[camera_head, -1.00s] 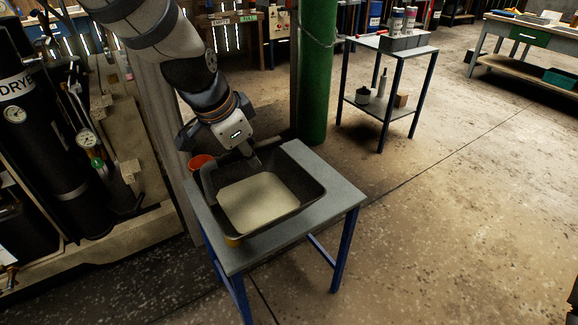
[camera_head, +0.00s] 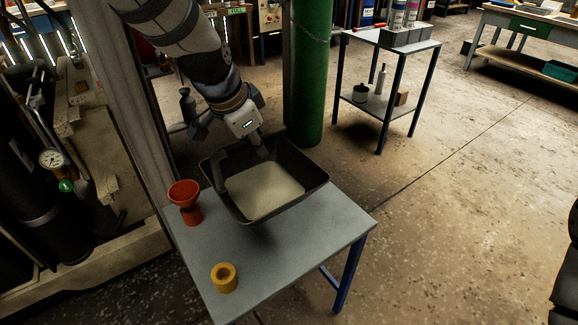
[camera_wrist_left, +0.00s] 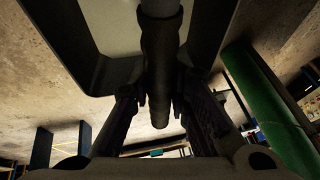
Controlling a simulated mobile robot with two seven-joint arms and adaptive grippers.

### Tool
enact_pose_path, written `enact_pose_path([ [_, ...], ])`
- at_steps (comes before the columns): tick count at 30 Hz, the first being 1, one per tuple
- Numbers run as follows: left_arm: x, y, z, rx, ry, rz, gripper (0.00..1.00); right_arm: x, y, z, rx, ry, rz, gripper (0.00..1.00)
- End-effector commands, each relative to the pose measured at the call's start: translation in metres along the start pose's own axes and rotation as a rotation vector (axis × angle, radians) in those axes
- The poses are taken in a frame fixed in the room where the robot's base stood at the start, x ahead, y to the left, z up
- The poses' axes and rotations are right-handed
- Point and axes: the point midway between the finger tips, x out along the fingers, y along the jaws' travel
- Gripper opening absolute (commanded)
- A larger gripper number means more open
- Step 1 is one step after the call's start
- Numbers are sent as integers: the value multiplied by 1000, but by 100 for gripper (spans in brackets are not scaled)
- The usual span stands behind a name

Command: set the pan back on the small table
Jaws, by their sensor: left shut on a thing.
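The pan (camera_head: 300,168) is dark and rectangular, with a pale inside bottom. It is over the back part of the small grey table (camera_head: 295,250), reaching past the back edge. I cannot tell for sure whether it touches the top; it looks raised. My left gripper (camera_head: 262,150) is shut on the pan at its far side. In the left wrist view the gripper's fingers (camera_wrist_left: 159,105) close around a dark bar-like handle, with the pan's dark edge (camera_wrist_left: 85,62) beyond. My right gripper is not in view.
A red funnel-like cup (camera_head: 186,200) stands on the table's left side, and a yellow roll (camera_head: 224,277) lies near its front left corner. A green column (camera_head: 310,90) rises close behind. A second small table (camera_head: 400,42) stands farther back.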

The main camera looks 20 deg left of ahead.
Motion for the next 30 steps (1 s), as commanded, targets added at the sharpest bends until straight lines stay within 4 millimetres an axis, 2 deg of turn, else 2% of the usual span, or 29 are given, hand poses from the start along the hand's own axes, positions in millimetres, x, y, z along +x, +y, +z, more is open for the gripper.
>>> enact_pose_path([
  [1, 13, -1, -6, 1, -5, 1, 0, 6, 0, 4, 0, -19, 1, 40],
  [6, 41, -4, -29, 2, -5, 2, 0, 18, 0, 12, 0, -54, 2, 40],
  [12, 81, -3, -41, 0, -5, 3, 0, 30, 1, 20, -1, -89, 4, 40],
  [15, 94, -3, -46, -1, -2, 1, 0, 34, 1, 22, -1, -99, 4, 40],
  [23, 111, -3, -52, 0, -1, -1, 0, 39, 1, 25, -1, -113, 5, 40],
  [30, 136, 2, -42, -1, 2, -2, 0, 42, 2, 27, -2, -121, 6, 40],
])
